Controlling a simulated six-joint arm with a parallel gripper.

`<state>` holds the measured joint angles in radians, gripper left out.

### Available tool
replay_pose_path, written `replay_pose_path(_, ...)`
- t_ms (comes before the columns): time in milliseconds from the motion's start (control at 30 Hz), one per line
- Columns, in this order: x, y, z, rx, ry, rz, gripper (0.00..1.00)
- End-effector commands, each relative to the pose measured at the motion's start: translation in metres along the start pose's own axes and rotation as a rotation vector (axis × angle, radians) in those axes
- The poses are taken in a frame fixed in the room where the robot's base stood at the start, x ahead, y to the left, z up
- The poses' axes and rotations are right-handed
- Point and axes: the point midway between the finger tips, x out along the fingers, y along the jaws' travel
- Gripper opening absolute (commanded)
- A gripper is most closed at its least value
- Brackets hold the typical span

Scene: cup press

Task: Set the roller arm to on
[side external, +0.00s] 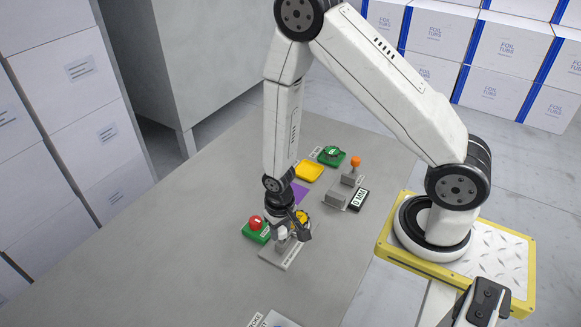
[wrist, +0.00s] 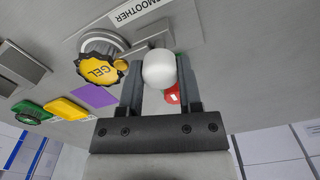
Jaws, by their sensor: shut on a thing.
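My gripper (side external: 290,234) is low over the table at a small grey base plate (side external: 277,260). In the wrist view my gripper (wrist: 160,85) has its fingers on either side of a round white knob (wrist: 160,70) and is shut on it. A grey metal part (wrist: 153,34) shows behind the knob, by a label reading SMOOTHER (wrist: 145,10). No label naming a roller arm is readable, and no on mark is legible. The fingers hide part of the knob's mount in the side external view.
A yellow GEL dial (wrist: 101,72) stands close beside the knob. A red button (side external: 256,223) on a green box is left of my gripper. Behind are a purple square (side external: 300,191), a yellow pad (side external: 309,171), a green control (side external: 331,155) and an orange-knobbed lever (side external: 355,161). The left tabletop is clear.

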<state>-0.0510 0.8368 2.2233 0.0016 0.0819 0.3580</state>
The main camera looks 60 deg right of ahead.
Motion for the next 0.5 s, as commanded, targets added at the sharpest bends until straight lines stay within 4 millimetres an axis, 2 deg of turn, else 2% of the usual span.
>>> replay_pose_path(67, -0.0006, 0.0036, -0.0013, 0.009, 0.001, 0.000, 0.00)
replay_pose_path(100, -0.0006, 0.0037, -0.0013, 0.009, 0.001, 0.000, 0.48)
replay_pose_path(167, -0.0006, 0.0035, -0.0014, 0.009, 0.001, 0.000, 0.67)
replay_pose_path(200, -0.0005, 0.0033, -0.0013, 0.009, 0.001, 0.000, 0.79)
replay_pose_path(500, -0.0002, 0.0023, -0.0009, 0.007, 0.001, 0.000, 0.80)
